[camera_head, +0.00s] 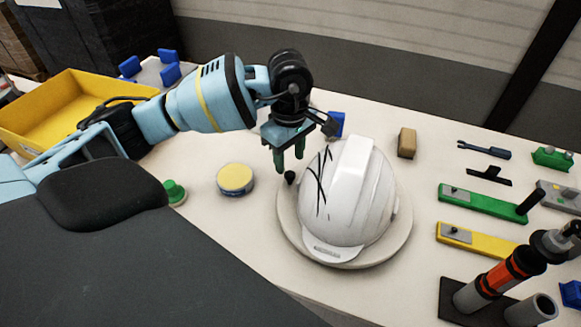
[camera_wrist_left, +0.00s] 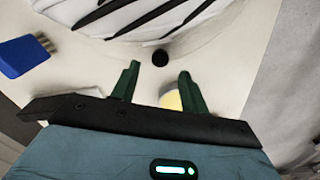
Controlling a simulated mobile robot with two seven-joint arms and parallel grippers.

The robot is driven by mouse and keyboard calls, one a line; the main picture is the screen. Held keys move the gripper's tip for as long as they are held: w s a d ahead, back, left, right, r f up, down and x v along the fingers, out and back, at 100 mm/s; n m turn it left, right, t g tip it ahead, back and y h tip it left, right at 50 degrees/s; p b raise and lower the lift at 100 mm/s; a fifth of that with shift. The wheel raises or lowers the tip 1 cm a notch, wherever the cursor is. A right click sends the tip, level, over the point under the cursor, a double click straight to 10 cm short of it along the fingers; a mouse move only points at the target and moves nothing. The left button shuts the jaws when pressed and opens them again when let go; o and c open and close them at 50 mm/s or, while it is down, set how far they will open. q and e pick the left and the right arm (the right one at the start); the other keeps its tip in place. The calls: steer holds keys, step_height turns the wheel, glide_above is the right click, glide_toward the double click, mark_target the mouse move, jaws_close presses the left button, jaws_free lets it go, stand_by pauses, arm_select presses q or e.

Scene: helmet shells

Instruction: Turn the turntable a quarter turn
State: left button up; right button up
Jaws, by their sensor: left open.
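The turntable (camera_head: 383,247) is a pale round disc on the table, with a white helmet shell (camera_head: 352,197) with black lines resting on it. A small black knob (camera_head: 290,177) stands at the turntable's left rim; it also shows in the left wrist view (camera_wrist_left: 160,58). My left gripper (camera_head: 289,167) is open, its green fingers pointing down just above and behind the knob. In the left wrist view the two fingers (camera_wrist_left: 160,80) are apart, with the knob just beyond the gap between their tips. The fingers look empty. My right gripper is not in view.
A yellow-topped round tin (camera_head: 235,178) and a green button (camera_head: 174,191) lie left of the turntable. A yellow bin (camera_head: 68,105) is far left. A blue-handled brush (camera_wrist_left: 22,56) is behind the helmet. A tan block (camera_head: 407,143), a green bar (camera_head: 483,202) and a yellow bar (camera_head: 476,240) lie right.

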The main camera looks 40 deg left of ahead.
mark_target(290, 174)
arm_select(q)
steer(key=shift+f, duration=2.2)
jaws_close()
